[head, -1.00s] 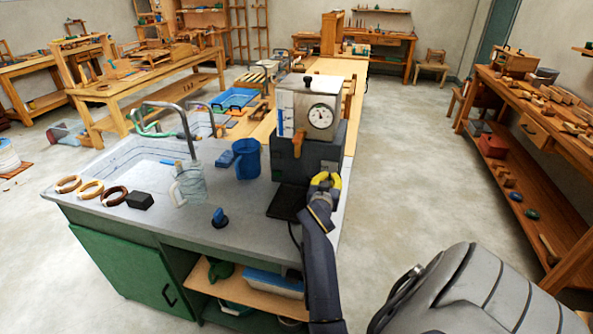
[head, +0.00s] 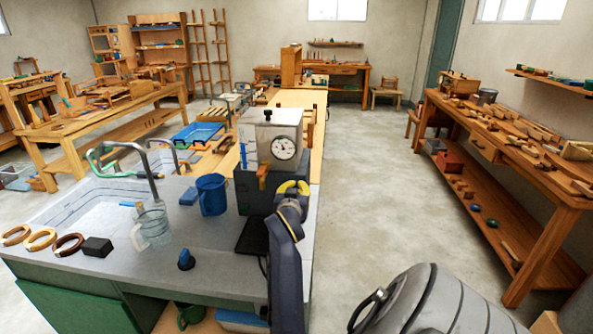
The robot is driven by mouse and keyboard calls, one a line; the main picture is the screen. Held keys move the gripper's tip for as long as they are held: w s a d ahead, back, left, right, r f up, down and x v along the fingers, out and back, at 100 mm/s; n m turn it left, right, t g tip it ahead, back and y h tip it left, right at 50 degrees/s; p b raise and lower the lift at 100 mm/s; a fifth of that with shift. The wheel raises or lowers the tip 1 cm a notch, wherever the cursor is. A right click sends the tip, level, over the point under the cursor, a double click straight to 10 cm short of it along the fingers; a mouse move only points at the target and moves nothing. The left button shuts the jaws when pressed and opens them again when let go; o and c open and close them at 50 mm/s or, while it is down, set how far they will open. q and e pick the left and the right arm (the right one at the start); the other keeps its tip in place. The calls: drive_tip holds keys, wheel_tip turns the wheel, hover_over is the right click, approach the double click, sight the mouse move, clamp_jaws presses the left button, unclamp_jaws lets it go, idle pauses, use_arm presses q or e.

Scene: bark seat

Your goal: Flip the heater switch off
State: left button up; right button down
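The heater (head: 252,140) is a pale box with a round dial gauge, standing on a dark base (head: 243,192) on the grey counter. A small orange lever (head: 262,181) hangs on its front, left of the dial; I cannot tell whether it is the heater switch. My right gripper (head: 292,187), with yellow fingers, is at the right front side of the dark base, below the dial. Its wrist hides part of the base. I cannot tell whether the fingers touch it or are open. My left gripper is not in view.
Left of the heater stand a blue mug (head: 211,196) and a clear jug (head: 153,228). A blue knob (head: 186,260), a black block (head: 97,247) and several rings lie nearer. The sink (head: 88,207) is at the left.

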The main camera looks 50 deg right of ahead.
drive_tip(key=shift+r, duration=0.75)
